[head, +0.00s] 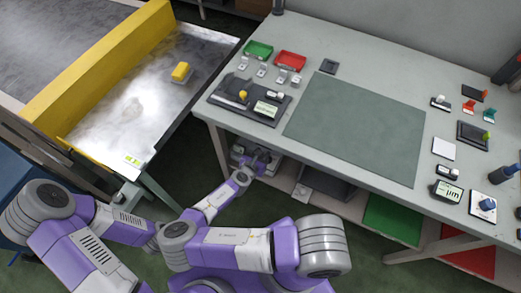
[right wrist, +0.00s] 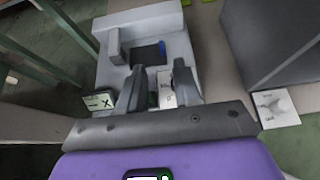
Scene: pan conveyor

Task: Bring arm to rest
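My right gripper (head: 264,158) is in front of the workbench's near edge, below the tabletop, at the end of my purple arm. In the right wrist view its two dark fingers (right wrist: 158,92) stand apart with a gap between them. A white piece with a dark mark (right wrist: 166,88) shows in that gap, seemingly beyond the fingers; I see no grip on it. My left arm (head: 85,240) comes in from the left and folds towards the middle; its gripper is not visible.
The workbench (head: 390,85) carries a green mat (head: 355,128), a green tray (head: 257,51), a red tray (head: 290,61) and small devices. A conveyor (head: 130,100) with a yellow guard (head: 105,70) stands left. A light grey device (right wrist: 150,50) is near the right fingers on the lower shelf.

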